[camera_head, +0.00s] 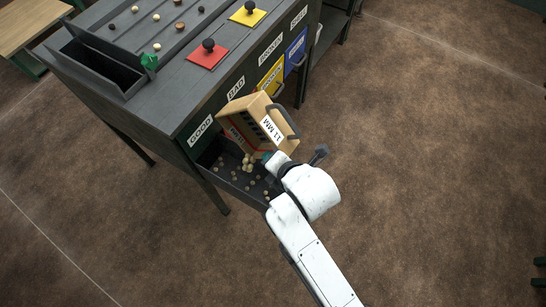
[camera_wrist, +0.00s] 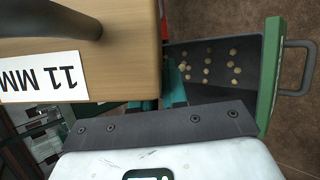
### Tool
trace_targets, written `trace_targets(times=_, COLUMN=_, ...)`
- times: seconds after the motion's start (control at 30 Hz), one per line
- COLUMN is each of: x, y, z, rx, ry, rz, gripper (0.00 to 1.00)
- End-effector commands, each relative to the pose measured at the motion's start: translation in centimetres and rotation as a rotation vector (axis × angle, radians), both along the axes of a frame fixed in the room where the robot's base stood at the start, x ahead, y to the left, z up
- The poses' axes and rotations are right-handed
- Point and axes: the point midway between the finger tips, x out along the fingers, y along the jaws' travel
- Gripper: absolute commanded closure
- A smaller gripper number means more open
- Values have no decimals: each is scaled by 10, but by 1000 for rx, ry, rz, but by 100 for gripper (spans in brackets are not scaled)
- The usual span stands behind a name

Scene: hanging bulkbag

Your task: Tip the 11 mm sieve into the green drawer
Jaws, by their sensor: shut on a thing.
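The 11 mm sieve (camera_head: 252,122) is a wooden box with a white "11 MM" label and a dark handle. It is steeply tilted above the open green drawer (camera_head: 205,162). My gripper (camera_head: 268,157) is shut on the sieve, at its lower edge; the exact grip is partly hidden. In the wrist view the sieve (camera_wrist: 120,40) fills the upper left, beside my teal fingers (camera_wrist: 173,92). The drawer's green front (camera_wrist: 268,85) with its grey handle is at right. Several pale round nuts lie on the dark drawer floor, some piled below the sieve.
The dark sorting table (camera_head: 150,75) carries a red lid (camera_head: 208,56), a yellow lid (camera_head: 247,15) and several nuts in channels. A yellow drawer (camera_head: 271,79) and a blue drawer (camera_head: 296,52) are beyond the sieve.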

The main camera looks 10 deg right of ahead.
Motion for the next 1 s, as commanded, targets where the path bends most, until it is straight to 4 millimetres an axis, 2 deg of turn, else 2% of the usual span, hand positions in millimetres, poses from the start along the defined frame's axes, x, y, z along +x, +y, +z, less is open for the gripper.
trace_targets(times=1.0, x=-9, y=5, z=-3, rx=-119, ry=-145, rz=1, gripper=100)
